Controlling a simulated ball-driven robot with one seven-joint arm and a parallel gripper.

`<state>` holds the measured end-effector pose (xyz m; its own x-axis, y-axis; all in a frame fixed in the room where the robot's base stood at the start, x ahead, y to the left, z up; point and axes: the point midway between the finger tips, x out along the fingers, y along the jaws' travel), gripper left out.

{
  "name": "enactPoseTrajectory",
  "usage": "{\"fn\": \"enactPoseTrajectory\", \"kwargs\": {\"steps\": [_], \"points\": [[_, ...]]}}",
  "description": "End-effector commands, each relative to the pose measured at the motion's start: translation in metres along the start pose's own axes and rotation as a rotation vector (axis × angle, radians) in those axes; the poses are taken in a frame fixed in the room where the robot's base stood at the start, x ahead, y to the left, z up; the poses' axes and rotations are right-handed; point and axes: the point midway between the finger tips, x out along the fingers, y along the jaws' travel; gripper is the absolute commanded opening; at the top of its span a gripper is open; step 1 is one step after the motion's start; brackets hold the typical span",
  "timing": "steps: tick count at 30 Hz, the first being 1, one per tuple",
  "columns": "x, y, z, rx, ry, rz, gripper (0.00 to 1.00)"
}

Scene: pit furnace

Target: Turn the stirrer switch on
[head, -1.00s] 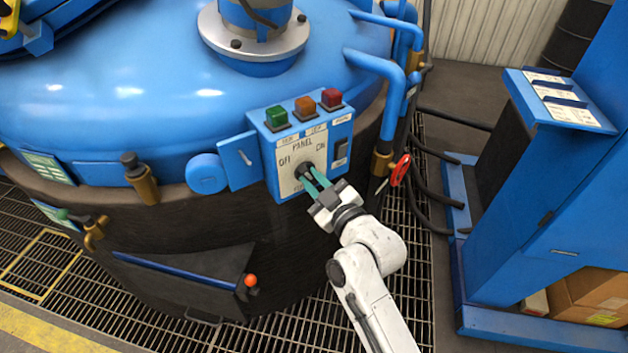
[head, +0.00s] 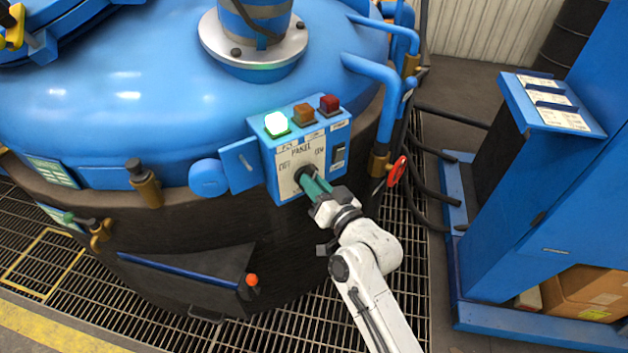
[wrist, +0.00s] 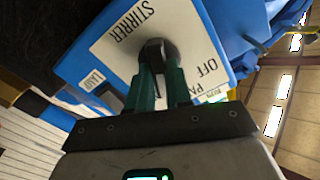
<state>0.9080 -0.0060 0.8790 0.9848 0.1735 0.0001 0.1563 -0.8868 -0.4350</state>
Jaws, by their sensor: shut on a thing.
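The stirrer switch is a dark rotary knob (wrist: 157,53) on the white plate (head: 288,175) of a blue control box (head: 270,159). The plate carries the words OFF, ON and PANEL; STIRRER shows in the wrist view. My gripper (head: 314,187) has green fingers closed on the knob. In the wrist view the fingers (wrist: 157,80) grip it from both sides. In the head view they largely hide the knob, so its pointing direction is hard to read. The green lamp (head: 276,123) on the box top is brightly lit. The amber lamp (head: 303,113) and red lamp (head: 329,104) are dark.
The box is fixed to a big blue and black furnace vessel (head: 120,100). A black rocker switch (head: 339,156) sits right of the plate. A blue cabinet (head: 530,200) stands farther right.

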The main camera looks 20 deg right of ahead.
Motion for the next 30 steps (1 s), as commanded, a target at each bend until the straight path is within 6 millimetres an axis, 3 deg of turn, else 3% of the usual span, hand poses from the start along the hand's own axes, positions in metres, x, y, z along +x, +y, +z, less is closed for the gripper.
{"fn": "enactPoseTrajectory", "kwargs": {"steps": [13, 30], "points": [[-0.0004, 0.0013, 0.0003, 0.286, -0.002, 0.001, 0.00], [-0.0005, 0.0023, 0.0015, 0.354, -0.002, 0.001, 0.00]]}}
